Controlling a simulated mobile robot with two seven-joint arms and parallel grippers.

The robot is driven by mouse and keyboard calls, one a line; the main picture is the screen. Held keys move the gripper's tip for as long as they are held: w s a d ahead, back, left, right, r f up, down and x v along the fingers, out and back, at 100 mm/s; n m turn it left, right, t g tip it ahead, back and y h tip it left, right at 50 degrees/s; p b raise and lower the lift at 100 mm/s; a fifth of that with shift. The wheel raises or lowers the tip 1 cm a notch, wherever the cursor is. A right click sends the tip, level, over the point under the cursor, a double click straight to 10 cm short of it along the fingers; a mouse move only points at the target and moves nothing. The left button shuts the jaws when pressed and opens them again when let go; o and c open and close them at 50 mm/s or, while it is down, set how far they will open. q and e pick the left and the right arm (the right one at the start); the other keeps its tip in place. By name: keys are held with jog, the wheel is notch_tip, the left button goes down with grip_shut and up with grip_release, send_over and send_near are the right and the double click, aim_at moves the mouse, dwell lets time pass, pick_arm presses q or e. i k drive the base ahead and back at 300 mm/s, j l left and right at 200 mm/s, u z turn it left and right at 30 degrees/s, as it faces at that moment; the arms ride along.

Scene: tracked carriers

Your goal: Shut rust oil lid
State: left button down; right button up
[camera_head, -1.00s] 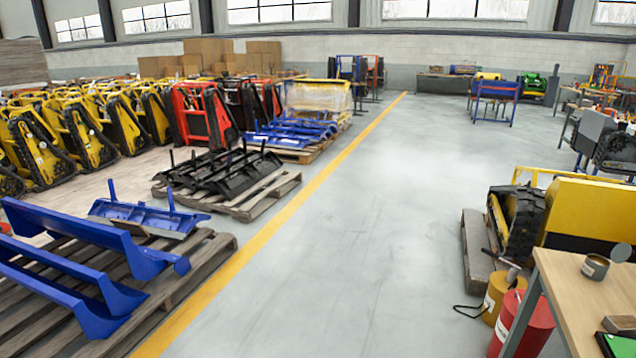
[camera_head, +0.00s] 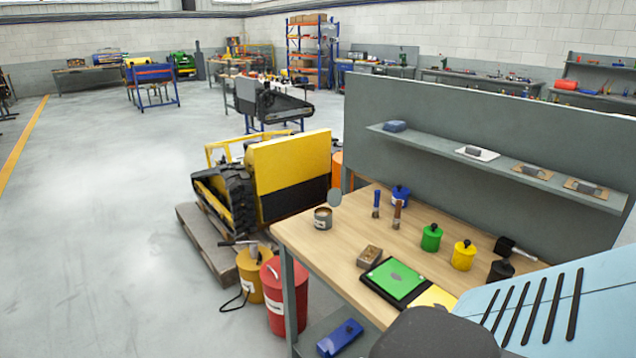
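A small dark grey tin (camera_head: 323,218) with a pale label stands at the far left corner of the wooden workbench (camera_head: 345,262). Its round grey lid (camera_head: 334,199) stands up at the tin's right rim, so the tin is open. The label is too small to read, so I cannot confirm that this is the rust oil. Neither of my grippers is in view.
Green (camera_head: 431,238), yellow (camera_head: 463,256), blue (camera_head: 400,196) and black (camera_head: 500,271) canisters share the bench. A red drum (camera_head: 284,298) and a yellow drum (camera_head: 254,275) stand at its left. A yellow tracked machine (camera_head: 290,165) is behind. Floor at left is clear.

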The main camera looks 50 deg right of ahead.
aim_at(335, 196)
jog(key=i+z, duration=0.4)
jog(key=i, duration=0.2)
jog(key=i+j+z, duration=0.15)
jog(key=i+z, duration=0.25)
jog(key=i, duration=0.15)
jog(key=i+z, duration=0.25)
jog(key=z, duration=0.15)
jog(key=i+j+z, duration=0.15)
jog(key=z, duration=0.25)
jog(key=i+j+z, duration=0.2)
jog(key=i+z, duration=0.2)
jog(key=i+j+z, duration=0.2)
jog(key=z, duration=0.3)
jog(key=i+j+z, duration=0.3)
jog(key=z, duration=0.15)
jog(key=j, duration=0.1)
